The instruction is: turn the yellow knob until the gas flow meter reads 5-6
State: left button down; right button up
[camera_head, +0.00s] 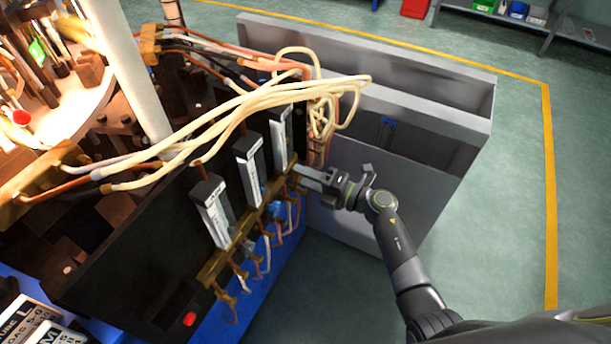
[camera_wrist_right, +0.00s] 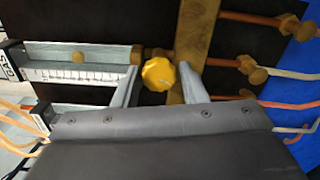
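The yellow knob (camera_wrist_right: 159,74) shows in the right wrist view beside the end of a clear flow meter (camera_wrist_right: 85,72) with a printed scale. A small brass-coloured float (camera_wrist_right: 78,57) sits in its tube; the scale numbers are too small to read. My right gripper (camera_wrist_right: 158,70) is open, with one finger on each side of the knob; I see a gap on the left, and cannot tell if the right finger touches. In the head view my right gripper (camera_head: 302,173) reaches the base of the farthest flow meter (camera_head: 281,136), where the knob is hidden. My left gripper is not in view.
Two more flow meters (camera_head: 248,168) stand nearer on the dark panel. Brass valves and thin hoses hang below them, and cream hoses (camera_head: 230,108) loop above. A grey walled enclosure (camera_head: 400,120) stands behind my right arm. Green floor is open at the right.

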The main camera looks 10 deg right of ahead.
jog(key=shift+o, duration=1.2)
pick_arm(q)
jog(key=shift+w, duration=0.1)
pick_arm(e)
jog(key=shift+d, duration=0.1)
pick_arm(q)
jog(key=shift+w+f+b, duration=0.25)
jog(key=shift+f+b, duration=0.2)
jog(key=shift+b, duration=0.3)
pick_arm(e)
jog(key=v, duration=1.7)
jog(key=shift+s, duration=0.15)
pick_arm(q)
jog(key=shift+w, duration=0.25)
